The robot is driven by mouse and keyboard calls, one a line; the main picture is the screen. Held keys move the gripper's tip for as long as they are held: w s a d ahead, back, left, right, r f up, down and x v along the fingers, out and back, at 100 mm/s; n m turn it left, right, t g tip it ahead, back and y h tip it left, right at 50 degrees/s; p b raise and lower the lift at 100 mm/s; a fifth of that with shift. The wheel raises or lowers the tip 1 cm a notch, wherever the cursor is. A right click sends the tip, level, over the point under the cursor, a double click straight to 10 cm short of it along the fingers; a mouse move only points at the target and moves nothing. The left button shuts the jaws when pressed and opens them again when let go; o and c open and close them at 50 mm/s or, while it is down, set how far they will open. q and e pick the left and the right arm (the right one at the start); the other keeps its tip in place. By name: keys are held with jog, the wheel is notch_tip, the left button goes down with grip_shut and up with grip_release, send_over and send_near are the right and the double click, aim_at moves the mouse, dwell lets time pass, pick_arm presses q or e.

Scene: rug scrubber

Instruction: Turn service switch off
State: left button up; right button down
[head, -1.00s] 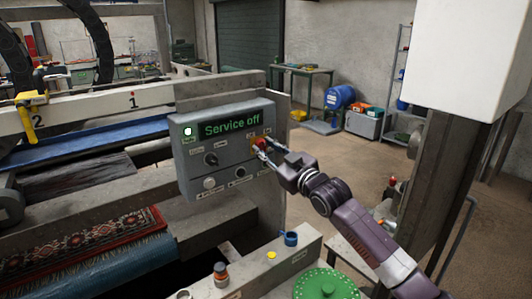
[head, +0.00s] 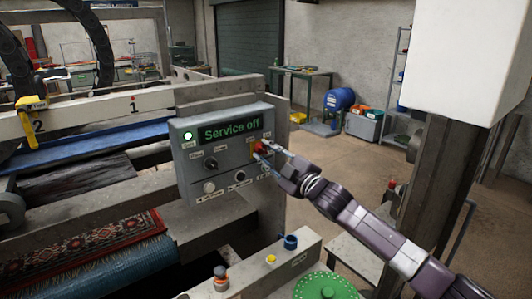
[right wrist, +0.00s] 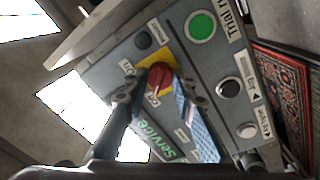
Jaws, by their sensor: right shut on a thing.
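The service switch (head: 260,146) is a red rotary knob on a yellow plate, at the right side of the grey control panel (head: 183,150). The panel's display (head: 229,129) reads "Service off" in green. My right gripper (head: 262,150) reaches in from the right with its fingers at the red knob. In the right wrist view, the red knob (right wrist: 158,79) sits between the two fingers (right wrist: 157,95), which are shut on it. The knob's lower part is partly hidden by the fingers. My left gripper is not in view.
A patterned rug (head: 90,245) lies on the machine at lower left.

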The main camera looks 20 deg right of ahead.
dwell(0.3)
jog(key=c, duration=1.6)
grip_release()
jog(key=v, duration=1.2)
